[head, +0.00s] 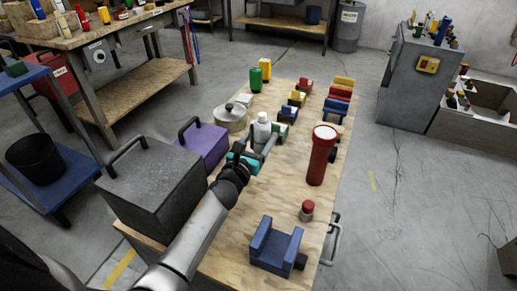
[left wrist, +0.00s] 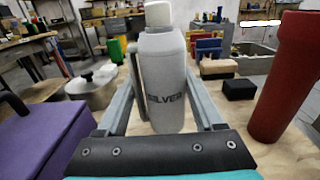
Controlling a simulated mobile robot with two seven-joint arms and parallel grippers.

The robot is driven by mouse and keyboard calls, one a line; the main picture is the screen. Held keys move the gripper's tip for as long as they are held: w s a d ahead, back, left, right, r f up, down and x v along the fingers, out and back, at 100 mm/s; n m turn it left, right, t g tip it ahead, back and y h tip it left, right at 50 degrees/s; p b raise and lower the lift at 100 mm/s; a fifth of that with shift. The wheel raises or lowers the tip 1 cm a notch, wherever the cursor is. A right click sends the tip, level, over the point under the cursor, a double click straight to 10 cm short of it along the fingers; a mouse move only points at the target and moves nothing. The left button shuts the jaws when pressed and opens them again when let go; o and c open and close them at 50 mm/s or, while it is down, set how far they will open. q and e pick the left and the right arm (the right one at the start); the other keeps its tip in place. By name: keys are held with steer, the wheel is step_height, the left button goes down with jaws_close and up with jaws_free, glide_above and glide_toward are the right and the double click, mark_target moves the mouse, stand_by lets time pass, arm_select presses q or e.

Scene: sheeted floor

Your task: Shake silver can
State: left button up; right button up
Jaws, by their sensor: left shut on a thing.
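The silver can (head: 262,129) is a small grey spray can with a white cap. It stands upright over the wooden table (head: 225,275). In the left wrist view the can (left wrist: 163,85) shows the word SILVER and sits between the two grey fingers. My left gripper (head: 256,141) is shut on the can, with its arm reaching in from the lower left. Whether the can's base touches the table is hard to tell. My right gripper is not in view.
A red flashlight (head: 320,160) stands right of the can. A purple box (head: 203,146) and a dark grey toolbox (head: 155,184) are on the left, with a lidded pot (head: 229,117) behind. A blue holder (head: 276,245) and a small red-topped item (head: 307,211) are in front. Several coloured blocks stand behind.

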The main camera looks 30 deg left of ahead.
mark_target(261, 113)
arm_select(q)
step_height(261, 113, up, 8)
steer(key=p, duration=0.6)
steer(key=shift+p, duration=0.4)
steer(key=shift+f, duration=0.1)
step_height(261, 113, up, 7)
steer(key=shift+r, duration=0.1)
step_height(261, 113, down, 7)
steer(key=shift+f, duration=0.1)
step_height(261, 113, up, 7)
steer(key=shift+r, duration=0.1)
step_height(261, 113, down, 7)
steer(key=shift+f, duration=0.15)
steer(key=shift+r, duration=3.65)
steer(key=shift+f, duration=3.6)
